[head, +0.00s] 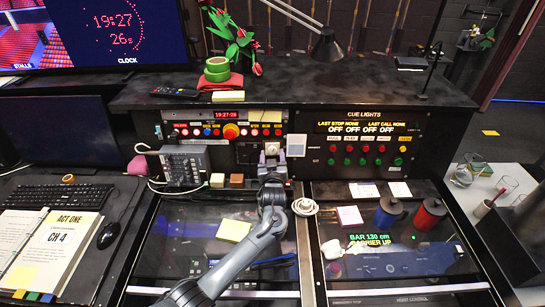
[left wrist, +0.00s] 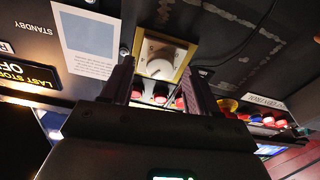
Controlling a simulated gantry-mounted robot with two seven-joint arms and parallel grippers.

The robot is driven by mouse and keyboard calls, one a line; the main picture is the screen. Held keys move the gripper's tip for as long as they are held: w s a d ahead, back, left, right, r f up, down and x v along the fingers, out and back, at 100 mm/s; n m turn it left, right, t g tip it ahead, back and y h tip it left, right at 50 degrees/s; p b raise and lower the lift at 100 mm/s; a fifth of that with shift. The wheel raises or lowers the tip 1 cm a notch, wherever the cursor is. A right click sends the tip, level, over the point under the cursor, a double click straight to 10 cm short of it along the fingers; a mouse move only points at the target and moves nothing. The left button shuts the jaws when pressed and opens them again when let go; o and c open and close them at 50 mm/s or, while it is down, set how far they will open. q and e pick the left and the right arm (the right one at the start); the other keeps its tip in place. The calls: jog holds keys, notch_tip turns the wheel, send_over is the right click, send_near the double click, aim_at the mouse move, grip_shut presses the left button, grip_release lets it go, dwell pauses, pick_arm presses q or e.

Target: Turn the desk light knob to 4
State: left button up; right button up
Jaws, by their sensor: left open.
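The desk light knob (left wrist: 160,62) is a round white dial on a cream and brass plate, shown in the left wrist view. My left gripper (head: 271,157) is open in front of the panel. In the left wrist view, the fingers of the left gripper (left wrist: 158,72) stand on either side of the knob with gaps. I cannot tell their exact distance from it. The number the knob points to is unreadable.
A white card (head: 296,145) is on the panel right of the plate. Red buttons (head: 266,131) line the panel nearby. A grey keypad box (head: 185,166) stands left, and small blocks (head: 236,181) lie below. A lamp (head: 327,47) overhangs the desk top.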

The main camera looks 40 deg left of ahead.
pick_arm(q)
jog(key=shift+w+a, duration=0.15)
jog(key=shift+w, duration=0.05)
jog(key=shift+c, duration=0.2)
jog(key=c, duration=1)
